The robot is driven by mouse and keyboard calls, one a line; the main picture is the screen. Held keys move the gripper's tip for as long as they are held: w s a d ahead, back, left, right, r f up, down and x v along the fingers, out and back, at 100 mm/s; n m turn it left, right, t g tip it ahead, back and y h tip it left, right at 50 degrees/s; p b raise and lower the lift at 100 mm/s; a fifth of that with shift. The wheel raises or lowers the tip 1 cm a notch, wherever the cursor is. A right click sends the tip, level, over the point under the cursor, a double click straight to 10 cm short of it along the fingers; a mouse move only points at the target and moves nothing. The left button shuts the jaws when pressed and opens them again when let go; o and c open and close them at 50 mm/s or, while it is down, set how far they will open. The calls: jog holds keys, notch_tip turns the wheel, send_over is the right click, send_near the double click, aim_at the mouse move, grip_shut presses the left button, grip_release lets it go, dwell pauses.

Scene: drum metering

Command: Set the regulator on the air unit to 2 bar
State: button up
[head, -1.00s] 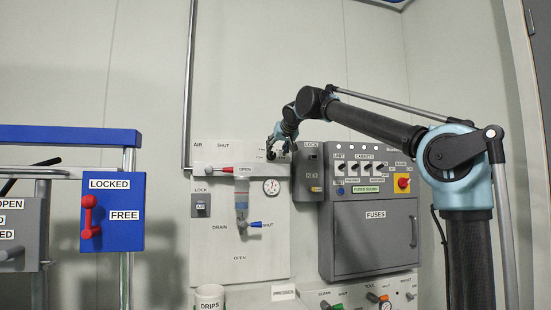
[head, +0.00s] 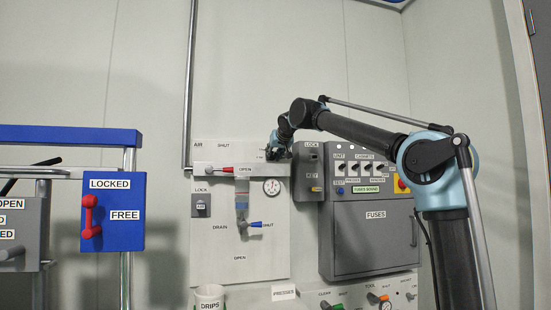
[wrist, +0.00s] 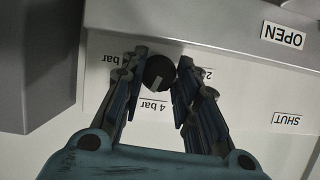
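The regulator knob (wrist: 159,71) is round and dark, with a pale mark on its face, in the wrist view. The mark points down, slightly left, towards the upside-down 4 bar label (wrist: 153,105). A partly hidden label starting with 2 (wrist: 205,73) is right of the knob, and another bar label (wrist: 112,59) is to its left. My gripper (wrist: 161,62) has one finger on each side of the knob; contact is unclear. In the head view my gripper (head: 273,151) is at the air panel (head: 212,262) and hides the knob. The round gauge (head: 271,186) is too small to read.
A grey key box (head: 307,175) stands close right of my gripper. The red-handled valve (head: 227,169) and blue-handled drain valve (head: 255,224) are left and below. The fuse cabinet (head: 375,240) is further right. The wall above is clear.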

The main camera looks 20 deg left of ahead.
jog(key=shift+n+t+h, duration=0.4)
jog(key=shift+n+h, duration=0.3)
jog(key=shift+n, duration=0.2)
jog(key=o, duration=1.1)
jog(key=shift+d, duration=0.15)
jog(key=shift+c, duration=0.2)
jog(key=shift+s, duration=0.2)
jog(key=v, duration=1.1)
jog(key=shift+d, duration=0.2)
jog(key=shift+r, duration=0.1)
